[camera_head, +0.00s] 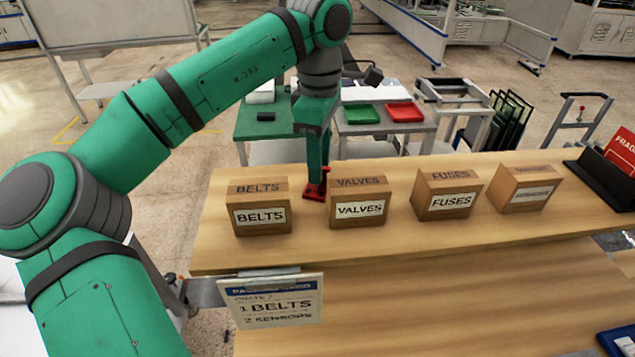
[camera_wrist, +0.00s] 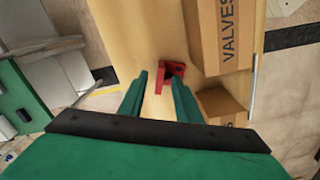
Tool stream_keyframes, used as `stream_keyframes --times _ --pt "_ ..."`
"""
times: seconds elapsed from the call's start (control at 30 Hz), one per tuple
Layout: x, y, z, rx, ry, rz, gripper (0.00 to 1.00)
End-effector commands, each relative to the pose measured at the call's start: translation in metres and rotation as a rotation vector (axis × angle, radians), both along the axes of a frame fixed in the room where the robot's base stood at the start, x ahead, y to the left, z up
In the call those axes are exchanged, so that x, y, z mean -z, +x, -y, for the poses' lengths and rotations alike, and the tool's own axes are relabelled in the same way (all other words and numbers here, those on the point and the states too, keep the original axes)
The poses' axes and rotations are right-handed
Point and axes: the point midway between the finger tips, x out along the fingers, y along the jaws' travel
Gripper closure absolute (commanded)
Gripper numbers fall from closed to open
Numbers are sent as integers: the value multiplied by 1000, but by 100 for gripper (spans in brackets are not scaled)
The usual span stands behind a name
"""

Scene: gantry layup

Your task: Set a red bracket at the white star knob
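A red bracket (camera_head: 315,190) lies on the wooden shelf top, behind the gap between the BELTS and VALVES boxes. In the wrist view the red bracket (camera_wrist: 172,73) shows just beyond my fingertips, nearer the right finger. My gripper (camera_head: 319,176) points down over it, and the fingers partly hide it in the head view. In the wrist view my gripper (camera_wrist: 160,85) has its two green fingers spread apart with no object clearly between them. Whether a finger touches the bracket I cannot tell. I see no white star knob in either view.
The BELTS box (camera_head: 260,207), VALVES box (camera_head: 359,200), FUSES box (camera_head: 447,194) and a fourth box (camera_head: 524,188) stand in a row on the shelf (camera_head: 400,240). A packing card (camera_head: 272,302) hangs at its front. A black holder (camera_head: 603,180) stands at right.

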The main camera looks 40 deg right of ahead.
Motion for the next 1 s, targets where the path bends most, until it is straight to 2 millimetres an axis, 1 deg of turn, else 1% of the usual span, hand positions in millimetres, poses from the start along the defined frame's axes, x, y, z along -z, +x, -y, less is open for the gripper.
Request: stream_keyframes --times 0.17,0.2,0.3,0.73,0.87,1.0 --pt "0 0 0 0 0 0 70" --pt "0 0 0 0 -1 1 79" --pt "0 0 0 0 -1 1 100" --pt "-4 0 1 0 -2 1 100" --pt "-12 0 1 1 -2 1 100" --pt "-31 0 1 1 -3 1 100"
